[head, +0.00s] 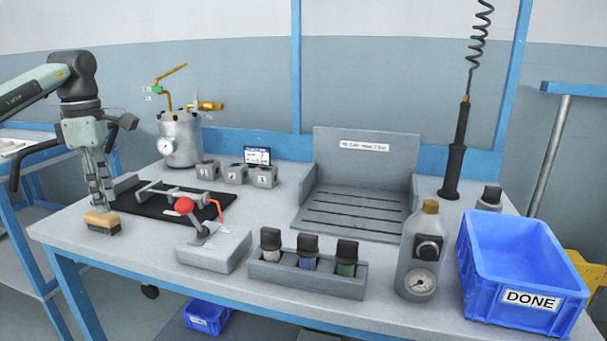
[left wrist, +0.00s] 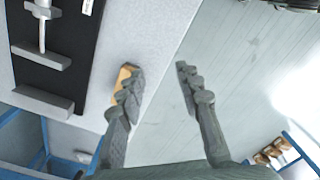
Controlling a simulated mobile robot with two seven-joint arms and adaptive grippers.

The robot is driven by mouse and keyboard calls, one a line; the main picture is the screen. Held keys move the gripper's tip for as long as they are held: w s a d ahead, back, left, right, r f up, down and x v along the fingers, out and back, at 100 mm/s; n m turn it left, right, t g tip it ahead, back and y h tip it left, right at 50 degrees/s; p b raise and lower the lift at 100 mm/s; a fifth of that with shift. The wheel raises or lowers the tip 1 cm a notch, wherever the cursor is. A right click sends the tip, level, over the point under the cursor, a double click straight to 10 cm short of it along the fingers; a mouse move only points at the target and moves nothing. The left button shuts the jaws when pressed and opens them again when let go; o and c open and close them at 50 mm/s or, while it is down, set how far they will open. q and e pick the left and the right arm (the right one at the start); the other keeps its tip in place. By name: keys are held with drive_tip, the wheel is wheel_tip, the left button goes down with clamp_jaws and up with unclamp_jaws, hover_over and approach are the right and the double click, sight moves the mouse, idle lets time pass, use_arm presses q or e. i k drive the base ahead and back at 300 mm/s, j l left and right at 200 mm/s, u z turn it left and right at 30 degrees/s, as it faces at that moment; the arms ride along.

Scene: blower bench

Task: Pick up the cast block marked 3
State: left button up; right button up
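Three grey cast blocks stand in a row behind the black mat: a left one (head: 207,170), a middle one (head: 236,174) and a right one (head: 264,177). Each has a small white number label; the digits are too small to read surely. My left gripper (head: 101,192) points down at the left end of the bench, well left of the blocks, above or beside a wooden-backed brush (head: 102,222). In the left wrist view its fingers (left wrist: 160,72) are apart with nothing between them; one finger partly covers the brush (left wrist: 124,78). My right gripper is out of view.
The black mat (head: 150,208) with a grey fixture lies between gripper and blocks. A red-knobbed device (head: 210,248), bottle rack (head: 305,278), pressure pot (head: 180,140), grey tray (head: 345,218) and blue DONE bin (head: 520,265) also occupy the bench (head: 130,245).

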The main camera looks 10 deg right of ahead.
sight(267, 176)
drive_tip(key=i+j+z, duration=0.2)
drive_tip(key=j+z, duration=0.15)
drive_tip(key=z, duration=0.15)
drive_tip(key=i+j+z, duration=0.1)
drive_tip(key=j+z, duration=0.4)
drive_tip(key=i+j+z, duration=0.2)
drive_tip(key=i+j, duration=0.05)
drive_tip(key=j, duration=0.05)
